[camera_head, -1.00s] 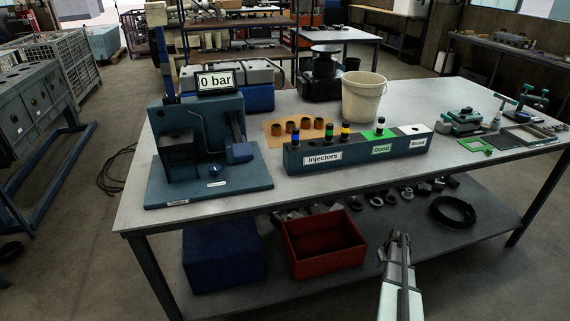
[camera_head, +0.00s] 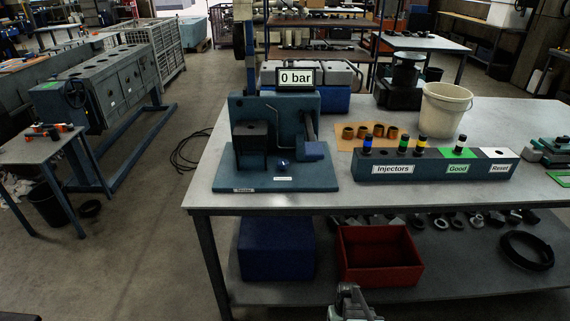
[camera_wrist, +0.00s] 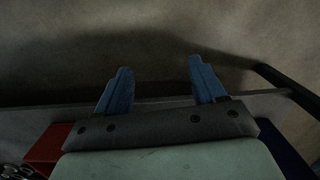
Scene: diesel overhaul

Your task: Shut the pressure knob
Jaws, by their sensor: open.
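The tester (camera_head: 276,125) is a dark blue machine on a blue base plate at the left end of the table, with a display (camera_head: 296,78) reading 0 bar. A small round blue knob (camera_head: 283,165), seemingly the pressure knob, sits low at its front behind a small label. Its turn position is too small to tell. My gripper (camera_wrist: 157,72) is open and empty in the wrist view, its two blue fingers apart. In the head view my gripper (camera_head: 347,290) is at the bottom edge, in front of the table and well below the knob.
The injector rack (camera_head: 437,172) holds several coloured injectors right of the tester. A white bucket (camera_head: 446,112) stands behind it. A red bin (camera_head: 380,258) and a blue box (camera_head: 276,250) sit on the lower shelf. The table strip in front of the tester is clear.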

